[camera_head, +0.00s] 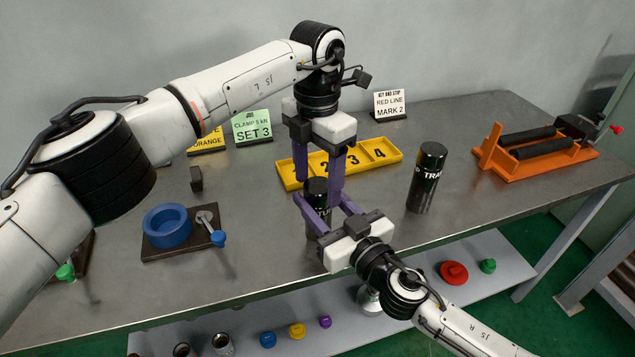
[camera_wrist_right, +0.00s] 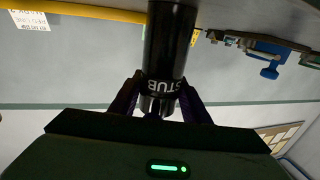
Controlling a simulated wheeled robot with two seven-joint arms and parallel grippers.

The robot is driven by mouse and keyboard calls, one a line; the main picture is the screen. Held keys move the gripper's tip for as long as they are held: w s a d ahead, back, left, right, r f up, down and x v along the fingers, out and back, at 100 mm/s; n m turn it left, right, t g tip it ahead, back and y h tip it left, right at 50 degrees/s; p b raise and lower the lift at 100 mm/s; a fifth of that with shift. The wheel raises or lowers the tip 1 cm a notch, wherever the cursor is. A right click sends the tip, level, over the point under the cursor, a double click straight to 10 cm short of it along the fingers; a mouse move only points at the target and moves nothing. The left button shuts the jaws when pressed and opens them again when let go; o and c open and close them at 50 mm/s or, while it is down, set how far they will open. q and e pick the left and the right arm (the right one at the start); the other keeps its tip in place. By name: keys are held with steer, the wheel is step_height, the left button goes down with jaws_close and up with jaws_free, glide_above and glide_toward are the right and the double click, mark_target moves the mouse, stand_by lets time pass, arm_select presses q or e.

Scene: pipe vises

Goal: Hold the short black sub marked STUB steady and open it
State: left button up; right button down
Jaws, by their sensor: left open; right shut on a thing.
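The short black sub (camera_head: 317,188) stands upright between my grippers in the camera_head view, partly hidden by their fingers. In the right wrist view the sub (camera_wrist_right: 170,45) shows the lettering STUB, upside down, near its silver-grey end. My right gripper (camera_head: 330,212) is shut on the sub from the front; its fingers show on both sides of it in the wrist view (camera_wrist_right: 160,100). My left gripper (camera_head: 318,185) comes from above and is open, fingers pointing down on either side of the sub's upper part. I cannot tell whether they touch it.
A black can marked TRA (camera_head: 426,178) stands to the right. A yellow numbered tray (camera_head: 378,152) lies behind. An orange cradle with black rollers (camera_head: 535,152) sits far right. A blue ring (camera_head: 167,227) on a dark board is left. Signs (camera_head: 252,128) stand at the back.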

arm_select(q)
step_height(320, 180, up, 3)
steer(key=shift+r, duration=0.15)
arm_select(e)
steer(key=shift+s+a, duration=0.1)
steer(key=shift+a, duration=0.05)
steer(key=c, duration=0.9)
jaws_free()
steer(key=shift+s, duration=0.1)
